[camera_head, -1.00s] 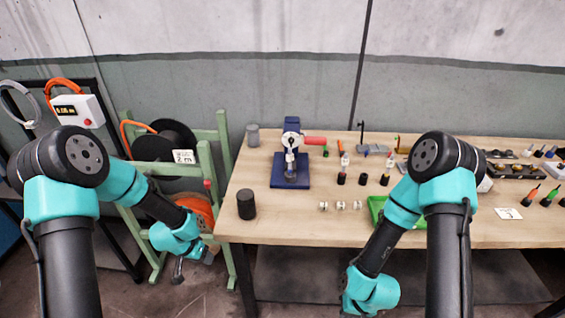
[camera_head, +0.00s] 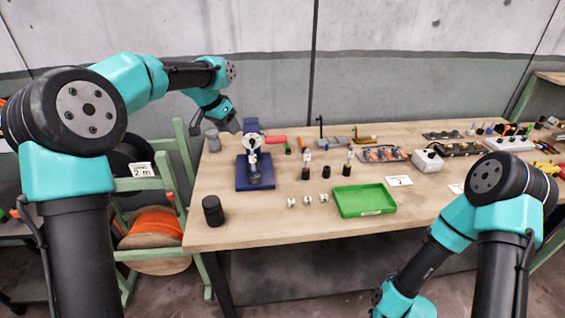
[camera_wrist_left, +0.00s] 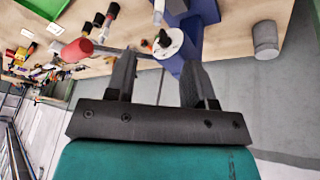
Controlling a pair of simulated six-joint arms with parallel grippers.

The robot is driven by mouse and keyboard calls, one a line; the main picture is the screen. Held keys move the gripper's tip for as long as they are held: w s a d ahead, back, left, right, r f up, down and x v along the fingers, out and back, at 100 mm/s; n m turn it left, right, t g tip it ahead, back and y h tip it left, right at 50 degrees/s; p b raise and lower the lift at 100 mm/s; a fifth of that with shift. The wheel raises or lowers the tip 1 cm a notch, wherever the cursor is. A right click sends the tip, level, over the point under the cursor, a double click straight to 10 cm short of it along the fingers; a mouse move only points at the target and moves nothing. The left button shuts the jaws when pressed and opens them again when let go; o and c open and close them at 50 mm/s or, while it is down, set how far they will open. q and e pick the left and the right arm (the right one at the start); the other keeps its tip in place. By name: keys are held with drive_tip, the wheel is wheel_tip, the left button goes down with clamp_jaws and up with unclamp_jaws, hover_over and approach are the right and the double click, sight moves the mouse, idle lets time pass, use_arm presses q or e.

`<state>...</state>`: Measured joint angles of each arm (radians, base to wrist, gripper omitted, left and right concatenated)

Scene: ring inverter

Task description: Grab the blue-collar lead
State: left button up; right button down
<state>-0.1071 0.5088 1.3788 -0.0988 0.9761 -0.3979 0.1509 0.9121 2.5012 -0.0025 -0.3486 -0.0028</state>
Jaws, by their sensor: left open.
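I cannot make out a lead with a blue collar for certain; the small tools at the back right of the table (camera_head: 285,227) are too small to tell apart. My left gripper (camera_head: 226,124) is raised over the back left of the table, near the blue press (camera_head: 255,172). In the left wrist view my left gripper (camera_wrist_left: 160,66) has its two fingers apart, with nothing held between them. The press's white round head (camera_wrist_left: 170,44) shows beyond the fingertips. My right arm hangs low at the front right, and its gripper is out of the picture.
A green tray (camera_head: 364,214) lies at the front middle. A black cylinder (camera_head: 212,211) stands at the front left. Small black-based posts and white pieces stand between press and tray. A green rack with an orange spool (camera_head: 156,226) is left of the table.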

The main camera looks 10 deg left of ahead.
use_arm(q)
drive_tip(key=shift+r, duration=0.15)
approach(250, 157)
drive_tip(key=x, duration=0.5)
drive_tip(key=shift+f, duration=0.2)
idle(0.4)
drive_tip(key=shift+x, duration=2.55)
drive_tip(key=shift+w, duration=0.1)
